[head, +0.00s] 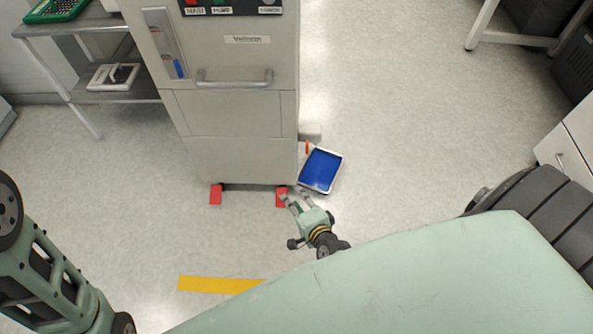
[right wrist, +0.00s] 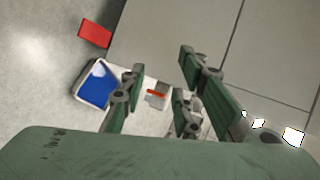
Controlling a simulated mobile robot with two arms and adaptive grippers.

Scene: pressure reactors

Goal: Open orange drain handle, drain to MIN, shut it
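The orange drain handle (head: 307,147) sticks out low at the right side of the grey cabinet (head: 240,155). In the right wrist view the orange handle (right wrist: 157,93) shows between my fingers in the picture, on a pale fitting, with nothing gripped. A white-rimmed tray with blue inside (head: 320,170) is on the floor below the handle. My right gripper (head: 295,195) is open, in front of the cabinet's lower right corner and apart from the handle. The level gauge (head: 168,45) on the cabinet front shows blue low down; its marks are too small to read. My left gripper is out of view.
Red blocks (head: 215,194) are at the cabinet's front corners. A metal shelf cart (head: 85,30) stands at the left. Yellow tape (head: 215,285) lies on the floor in front. The floor right of the tray is clear up to a white drawer unit (head: 570,145).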

